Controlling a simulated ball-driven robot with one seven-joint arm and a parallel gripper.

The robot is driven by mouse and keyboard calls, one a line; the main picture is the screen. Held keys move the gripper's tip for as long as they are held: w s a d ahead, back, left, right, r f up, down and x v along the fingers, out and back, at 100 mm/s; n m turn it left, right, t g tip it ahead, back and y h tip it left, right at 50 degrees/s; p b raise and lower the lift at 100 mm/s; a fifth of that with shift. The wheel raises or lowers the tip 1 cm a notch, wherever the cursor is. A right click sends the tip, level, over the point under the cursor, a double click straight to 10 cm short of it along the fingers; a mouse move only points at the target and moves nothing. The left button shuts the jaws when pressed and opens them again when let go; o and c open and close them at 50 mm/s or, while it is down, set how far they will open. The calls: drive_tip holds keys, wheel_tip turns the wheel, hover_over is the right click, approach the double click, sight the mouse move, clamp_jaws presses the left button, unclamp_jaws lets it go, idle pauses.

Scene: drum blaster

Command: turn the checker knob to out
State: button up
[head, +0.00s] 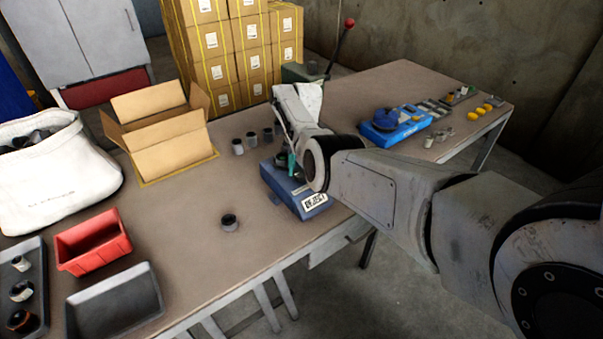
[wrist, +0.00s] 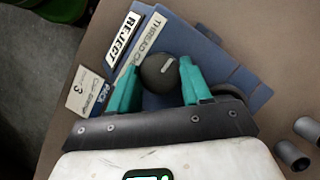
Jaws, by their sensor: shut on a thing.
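The thread checker (wrist: 229,66) is a blue box on the table, with a REJECT plate and a THREAD CHECKER label. It also shows in the head view (head: 283,186). Its round dark knob (wrist: 160,73) has a short light mark on it. My gripper (wrist: 158,64) has its teal fingers on either side of the knob and is shut on it. In the head view my gripper (head: 291,161) reaches down over the checker, and the knob is hidden there.
Dark-and-grey cylinders (head: 252,138) stand behind the checker, and one (head: 230,222) stands alone in front. A cardboard box (head: 165,142), a red bin (head: 93,240) and a grey tray (head: 115,300) are at left. A blue device (head: 396,125) lies at right.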

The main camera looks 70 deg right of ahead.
drive_tip(key=n, duration=0.2)
drive_tip(key=n+g+b, duration=0.1)
drive_tip(key=n, duration=0.1)
drive_tip(key=shift+w+a+n+g+h, duration=0.1)
drive_tip(key=shift+n+g+h, duration=0.2)
drive_tip(key=n+g+h, duration=0.1)
drive_tip(key=n, duration=0.3)
drive_tip(key=shift+w+a+n+p, duration=0.1)
drive_tip(key=shift+n+p, duration=0.2)
drive_tip(key=shift+p, duration=0.1)
drive_tip(key=n+h+p, duration=0.1)
drive_tip(key=n, duration=0.1)
drive_tip(key=n+g+h+p, duration=0.1)
drive_tip(key=n+p, duration=0.1)
drive_tip(key=shift+a+r+n, duration=0.15)
drive_tip(key=shift+n, duration=0.15)
drive_tip(key=shift+n+h+p, duration=0.9)
drive_tip(key=shift+n+p, duration=0.95)
drive_tip(key=shift+n, duration=0.35)
drive_tip(key=shift+f, duration=0.2)
drive_tip(key=o, duration=1)
drive_tip(key=shift+o, duration=0.2)
drive_tip(key=shift+r, duration=0.1)
